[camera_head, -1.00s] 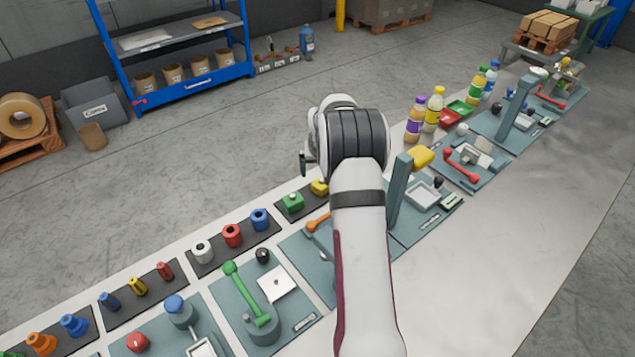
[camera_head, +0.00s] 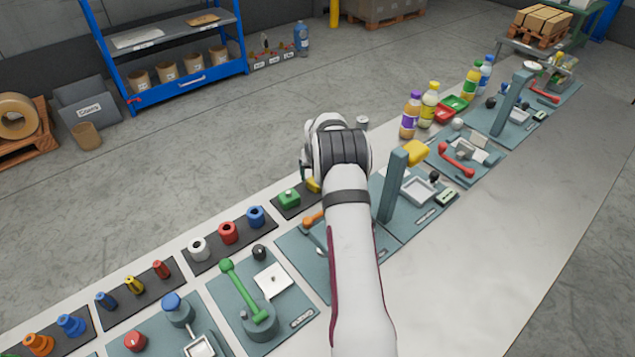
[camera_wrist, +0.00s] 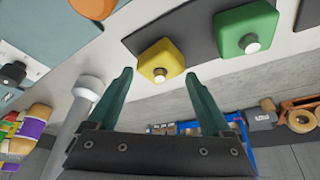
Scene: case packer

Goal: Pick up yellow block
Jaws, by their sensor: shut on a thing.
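The yellow block (camera_wrist: 161,61) has a pale round knob and sits on a dark strip in the wrist view. The two teal fingers of my gripper (camera_wrist: 158,72) are on either side of it, shut on it. It looks to be still at the strip; whether it is clear of the surface I cannot tell.
A green block (camera_wrist: 247,29) with a knob sits on the same strip, close beside the yellow one. A pale capped post (camera_wrist: 86,90) stands near my left finger in the wrist view. A grey-green upright (camera_head: 394,185) with a yellow head stands right of my arm.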

